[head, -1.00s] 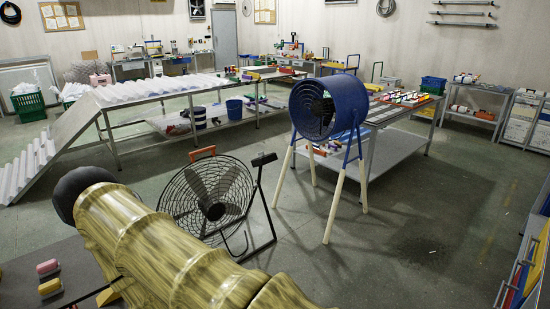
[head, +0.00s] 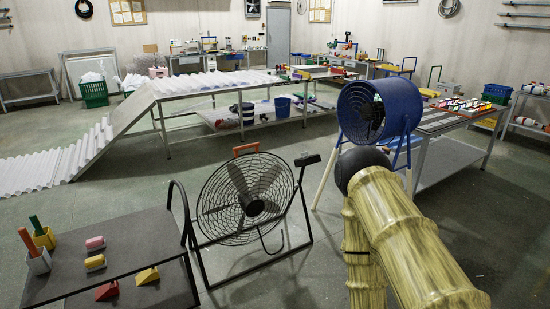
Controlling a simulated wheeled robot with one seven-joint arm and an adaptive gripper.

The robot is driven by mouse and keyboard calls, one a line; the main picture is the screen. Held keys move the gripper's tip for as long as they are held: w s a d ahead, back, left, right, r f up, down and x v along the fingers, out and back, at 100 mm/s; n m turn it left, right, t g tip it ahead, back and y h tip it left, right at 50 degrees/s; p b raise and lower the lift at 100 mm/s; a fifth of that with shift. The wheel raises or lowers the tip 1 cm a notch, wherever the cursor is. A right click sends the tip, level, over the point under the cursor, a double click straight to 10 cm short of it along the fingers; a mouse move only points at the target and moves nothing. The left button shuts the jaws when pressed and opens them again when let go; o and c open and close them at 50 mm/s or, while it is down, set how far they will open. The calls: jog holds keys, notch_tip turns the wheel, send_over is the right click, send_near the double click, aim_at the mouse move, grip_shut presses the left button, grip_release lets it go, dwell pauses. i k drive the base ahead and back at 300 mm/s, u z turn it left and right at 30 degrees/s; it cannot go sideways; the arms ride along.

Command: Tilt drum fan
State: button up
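The blue drum fan (head: 366,115) stands on a stand with pale legs, right of centre in the head view. Its round open front faces left and toward me. My patterned yellow arm (head: 405,235) rises from the lower right, and its dark rounded end (head: 360,168) overlaps the lower part of the fan stand in the picture. I cannot tell whether it touches the stand. My gripper is not visible.
A black wire-cage floor fan (head: 245,198) stands left of my arm. A dark table (head: 120,255) with small coloured blocks and cups is at the lower left. A long bench with corrugated sheet (head: 215,83) runs behind.

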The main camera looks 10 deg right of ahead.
aim_at(250, 202)
jog(key=u, duration=0.15)
jog(key=i, duration=2.05)
jog(key=u, duration=0.35)
jog(key=i, duration=0.95)
jog(key=u, duration=0.05)
